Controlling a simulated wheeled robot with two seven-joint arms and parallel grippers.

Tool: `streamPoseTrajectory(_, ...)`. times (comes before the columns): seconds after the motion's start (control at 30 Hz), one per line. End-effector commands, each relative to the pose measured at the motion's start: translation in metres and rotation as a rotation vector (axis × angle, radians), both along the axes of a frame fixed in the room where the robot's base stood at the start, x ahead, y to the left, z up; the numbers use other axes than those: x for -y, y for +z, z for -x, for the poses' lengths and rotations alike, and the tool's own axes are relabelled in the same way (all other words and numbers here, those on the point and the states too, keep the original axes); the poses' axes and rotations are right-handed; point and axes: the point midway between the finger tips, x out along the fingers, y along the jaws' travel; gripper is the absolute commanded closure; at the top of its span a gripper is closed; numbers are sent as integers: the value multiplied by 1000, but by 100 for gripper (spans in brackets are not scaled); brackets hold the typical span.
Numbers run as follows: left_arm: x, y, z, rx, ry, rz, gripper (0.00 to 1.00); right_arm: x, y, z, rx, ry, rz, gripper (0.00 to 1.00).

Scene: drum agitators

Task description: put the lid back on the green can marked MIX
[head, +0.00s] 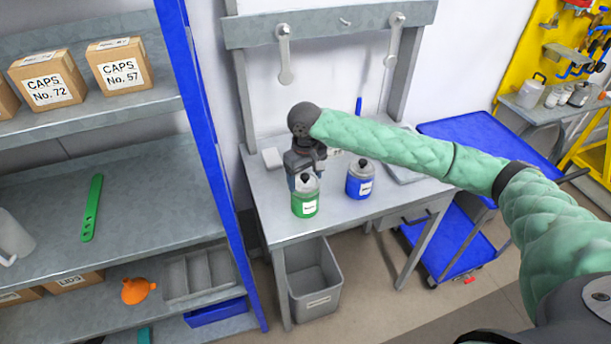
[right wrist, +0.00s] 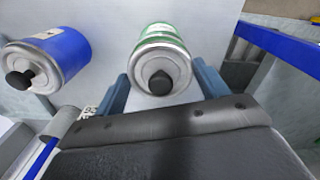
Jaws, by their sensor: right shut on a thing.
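The green can (head: 305,204) stands upright near the bench's front edge, its label too small to read. A grey lid with a black knob (head: 306,181) is at the can's mouth; I cannot tell whether it is fully seated. My left gripper is not in view.
A blue can (head: 359,182) with a similar knobbed lid stands close to the right of the green can. The grey bench (head: 275,222) has free room at its front left. A blue shelf post (head: 205,130) rises on the left, and a grey bin (head: 316,285) stands below.

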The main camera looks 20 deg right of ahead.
Motion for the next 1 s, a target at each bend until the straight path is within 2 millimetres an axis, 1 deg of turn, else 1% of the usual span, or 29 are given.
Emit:
streamPoseTrajectory(0.43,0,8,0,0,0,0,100,0,-1,0,-1,0,-1,48)
streamPoseTrajectory(1.0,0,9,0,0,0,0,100,0,-2,0,0,0,0,48)
